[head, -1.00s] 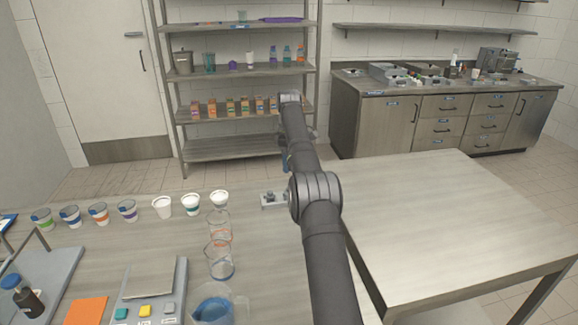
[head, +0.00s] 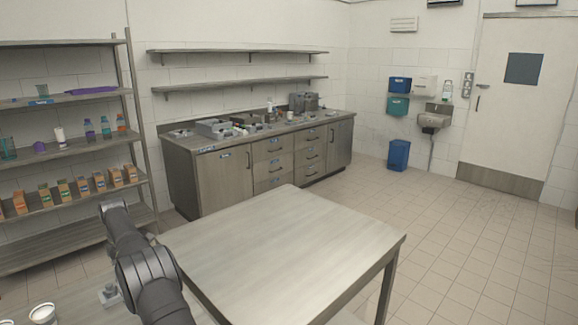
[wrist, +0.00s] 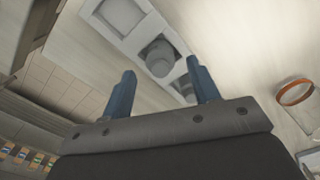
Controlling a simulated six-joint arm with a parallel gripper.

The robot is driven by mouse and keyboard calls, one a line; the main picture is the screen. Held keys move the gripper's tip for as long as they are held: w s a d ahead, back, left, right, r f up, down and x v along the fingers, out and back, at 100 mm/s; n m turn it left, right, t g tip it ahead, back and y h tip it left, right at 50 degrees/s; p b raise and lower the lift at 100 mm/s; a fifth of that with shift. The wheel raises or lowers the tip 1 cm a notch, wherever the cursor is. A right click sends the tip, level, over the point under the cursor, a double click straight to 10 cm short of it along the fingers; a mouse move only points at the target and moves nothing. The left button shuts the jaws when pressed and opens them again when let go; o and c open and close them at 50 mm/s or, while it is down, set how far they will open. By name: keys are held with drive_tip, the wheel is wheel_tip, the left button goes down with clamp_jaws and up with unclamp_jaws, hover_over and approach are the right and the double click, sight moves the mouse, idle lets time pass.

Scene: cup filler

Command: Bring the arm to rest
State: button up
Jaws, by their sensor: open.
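In the wrist view my gripper (wrist: 160,92) has its two blue fingers spread wide apart, with nothing between them. A light grey fixture with round parts (wrist: 158,58) lies beyond the fingertips, on a pale surface. In the head view my dark arm stands at the lower left, bent at a thick joint. My gripper cannot be made out in the head view.
An empty steel table (head: 290,250) stands just right of my arm. A shelf rack (head: 70,148) with bottles and small boxes is behind on the left. White cups (head: 42,312) show at the lower left edge. Open tiled floor (head: 450,250) lies to the right.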

wheel_tip(320, 180, down, 3)
drive_tip(key=shift+r, duration=1.6)
